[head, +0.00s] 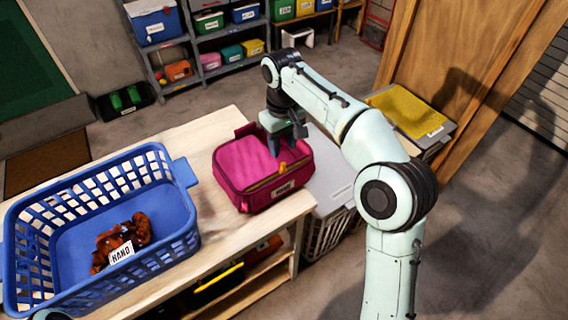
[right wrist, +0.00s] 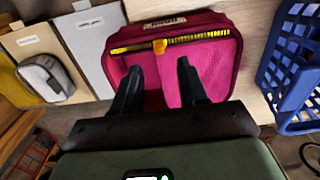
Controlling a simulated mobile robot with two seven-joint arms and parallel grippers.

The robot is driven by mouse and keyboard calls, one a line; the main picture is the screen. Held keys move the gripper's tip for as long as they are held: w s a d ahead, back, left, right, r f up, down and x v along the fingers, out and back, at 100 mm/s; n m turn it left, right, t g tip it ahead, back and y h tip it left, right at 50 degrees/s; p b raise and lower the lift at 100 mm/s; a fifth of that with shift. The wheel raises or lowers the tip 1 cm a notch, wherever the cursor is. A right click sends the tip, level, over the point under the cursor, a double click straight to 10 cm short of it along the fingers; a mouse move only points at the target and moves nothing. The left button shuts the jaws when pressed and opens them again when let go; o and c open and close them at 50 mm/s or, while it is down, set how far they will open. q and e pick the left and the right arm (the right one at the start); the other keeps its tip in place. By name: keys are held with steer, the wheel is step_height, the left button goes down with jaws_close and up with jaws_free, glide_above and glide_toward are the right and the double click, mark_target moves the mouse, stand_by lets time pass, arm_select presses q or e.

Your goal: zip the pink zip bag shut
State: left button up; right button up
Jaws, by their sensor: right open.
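The pink zip bag (head: 236,167) lies on the wooden table, with a name label on its front side. It also shows in the right wrist view (right wrist: 217,72). A yellow zip track (right wrist: 200,39) runs along its label-side edge. The yellow zip pull (right wrist: 160,47) sits partway along that track; in the head view the pull (head: 283,167) is near the label. My right gripper (head: 288,148) is above the bag, its fingers pointing down. In the right wrist view its fingers (right wrist: 158,72) are apart, with the pull just beyond the tips and nothing between them. My left gripper is not in view.
A blue basket (head: 183,172) with a brown labelled item (head: 122,240) stands left of the bag on the table (head: 215,215). Lidded bins (head: 328,170) stand right of the table. A yellow-topped bin (head: 408,108) is behind my right arm. Shelves with boxes line the back.

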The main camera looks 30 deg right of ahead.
mark_target(283, 163)
step_height(283, 163, down, 7)
steer(key=shift+f+b, duration=0.1)
steer(key=shift+b, duration=0.65)
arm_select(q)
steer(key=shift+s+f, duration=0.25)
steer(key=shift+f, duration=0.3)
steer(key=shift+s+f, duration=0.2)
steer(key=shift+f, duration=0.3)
arm_select(e)
steer(key=shift+w, duration=0.1)
jaws_close()
